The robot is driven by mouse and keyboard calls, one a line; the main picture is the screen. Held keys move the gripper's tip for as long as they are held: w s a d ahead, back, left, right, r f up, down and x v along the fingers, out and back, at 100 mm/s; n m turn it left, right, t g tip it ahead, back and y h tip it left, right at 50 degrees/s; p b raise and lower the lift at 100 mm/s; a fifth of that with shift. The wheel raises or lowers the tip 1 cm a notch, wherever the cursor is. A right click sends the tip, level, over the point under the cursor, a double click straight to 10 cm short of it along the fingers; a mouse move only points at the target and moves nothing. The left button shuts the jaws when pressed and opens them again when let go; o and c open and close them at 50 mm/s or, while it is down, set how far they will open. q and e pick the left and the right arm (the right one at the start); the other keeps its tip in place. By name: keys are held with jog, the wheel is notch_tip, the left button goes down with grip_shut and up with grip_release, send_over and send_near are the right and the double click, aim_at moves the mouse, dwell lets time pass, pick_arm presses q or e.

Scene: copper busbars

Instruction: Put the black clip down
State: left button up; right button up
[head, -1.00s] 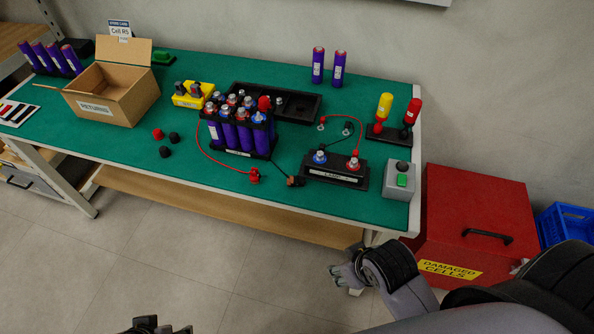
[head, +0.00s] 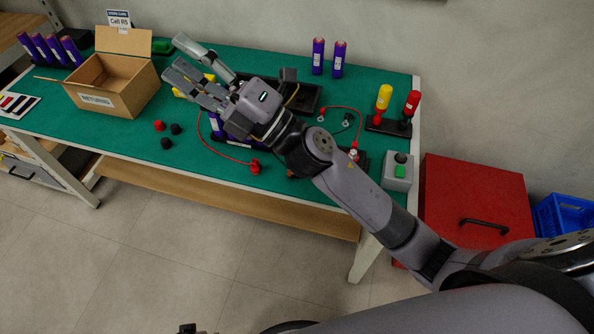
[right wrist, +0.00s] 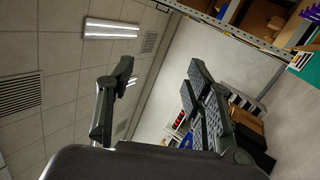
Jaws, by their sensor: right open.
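My right gripper (head: 174,57) is open and empty, over the table in front of the cell pack and beside the cardboard box in the head view. In the right wrist view its spread fingers (right wrist: 160,95) have nothing between them. The black clip is mostly hidden behind my right forearm; a small dark bit (head: 291,174) at the arm's edge may be part of it. The red clip (head: 255,167) lies on the green mat at the end of its red cable. A dark piece (head: 188,328) at the bottom edge may be my left gripper.
My right arm covers most of the cell pack (head: 218,132) and lamp block (head: 360,160). A cardboard box (head: 133,95) stands left. Three caps (head: 166,143) lie in front. Right are the probe stand (head: 375,122), button box (head: 398,172) and red bin (head: 470,195).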

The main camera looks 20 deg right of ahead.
jog(key=s+a+n+g+y, duration=0.3)
jog(key=a+n+g+y, duration=0.15)
jog(key=n+g, duration=0.4)
jog(key=n+g+h+p, duration=0.2)
jog(key=n+g+h, duration=0.5)
jog(key=n+h, duration=1.15)
send_over(289, 174)
jog(key=f+m+h, duration=0.1)
jog(key=f, duration=0.8)
jog(key=f+m+h, duration=0.2)
jog(key=f, duration=0.8)
jog(key=f+m+h, duration=0.1)
jog(key=f, duration=0.8)
jog(key=shift+w+a+f+m+h, duration=0.15)
jog(key=shift+w+a+m+h, duration=0.05)
jog(key=shift+w+m+h, duration=0.1)
jog(key=shift+f, duration=0.5)
jog(key=f, duration=0.3)
jog(key=f+p, duration=0.1)
jog(key=shift+s+d+f, duration=0.15)
jog(key=shift+s, duration=0.2)
jog(key=shift+f, duration=0.5)
pick_arm(q)
jog(key=s+a+f+g, duration=0.1)
jog(key=s+a+f, duration=0.2)
jog(key=s+f, duration=1)
jog(key=s, duration=0.4)
jog(key=shift+f, duration=0.4)
